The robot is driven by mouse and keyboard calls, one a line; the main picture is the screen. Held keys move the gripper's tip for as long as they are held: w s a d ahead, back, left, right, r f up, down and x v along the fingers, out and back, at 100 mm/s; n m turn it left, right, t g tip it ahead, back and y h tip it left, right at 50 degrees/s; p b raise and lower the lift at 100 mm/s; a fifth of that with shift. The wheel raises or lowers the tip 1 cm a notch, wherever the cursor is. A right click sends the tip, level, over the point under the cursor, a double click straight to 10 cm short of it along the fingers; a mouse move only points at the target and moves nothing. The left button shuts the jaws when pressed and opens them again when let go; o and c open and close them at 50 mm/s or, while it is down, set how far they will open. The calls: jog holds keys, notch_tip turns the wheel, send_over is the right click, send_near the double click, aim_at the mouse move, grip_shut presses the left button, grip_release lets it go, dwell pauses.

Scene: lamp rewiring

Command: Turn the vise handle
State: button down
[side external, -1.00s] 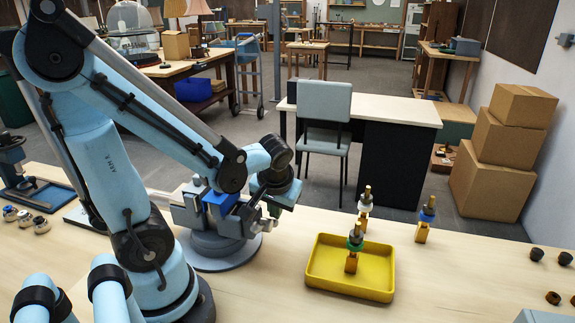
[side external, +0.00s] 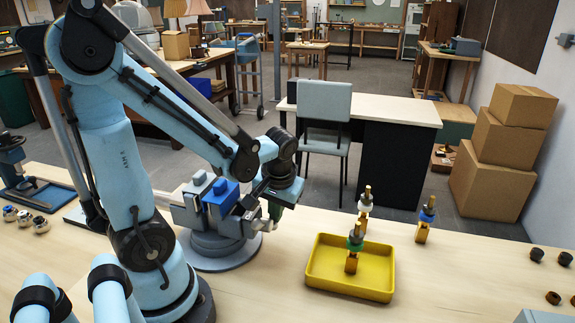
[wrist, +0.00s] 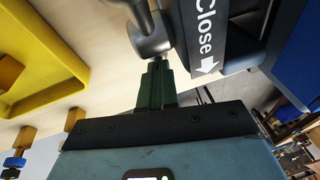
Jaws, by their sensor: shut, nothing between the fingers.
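The grey vise (side external: 212,243) stands on the bench on its round base, with a blue block (side external: 221,198) at its jaws. In the wrist view, its metal handle (wrist: 151,38) shows as a bar with a rounded end at the top middle. A dark panel labelled "Close" with an arrow (wrist: 205,45) is beside it. My gripper (wrist: 155,68) is shut and empty. Its green fingertips are right at the handle's rounded end; I cannot tell whether they touch. In the side view my gripper (side external: 275,212) points down at the right side of the vise, covering part of the handle.
A yellow tray (side external: 325,287) with a lamp part in it lies right of the vise; it also shows in the wrist view (wrist: 75,30). Two more lamp parts (side external: 365,205) (side external: 425,215) stand behind it. Small dark parts (side external: 537,254) lie far right.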

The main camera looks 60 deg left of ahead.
aim_at(275, 225)
jog(key=shift+f+g+h, duration=0.35)
jog(key=shift+g+h, duration=0.15)
jog(key=shift+f, duration=0.55)
jog(key=shift+s+d+f+g+h, duration=0.1)
jog(key=shift+f+g+h, duration=0.25)
jog(key=shift+g+h, duration=0.2)
jog(key=shift+s+d+f, duration=0.15)
jog(key=shift+f, duration=0.15)
jog(key=shift+s+d+f+g+h, duration=0.1)
jog(key=shift+f+g+h, duration=0.05)
jog(key=shift+g+h, duration=0.4)
jog(key=shift+s+d+f+g+h, duration=0.1)
jog(key=shift+g+h, duration=0.3)
jog(key=shift+h, duration=0.1)
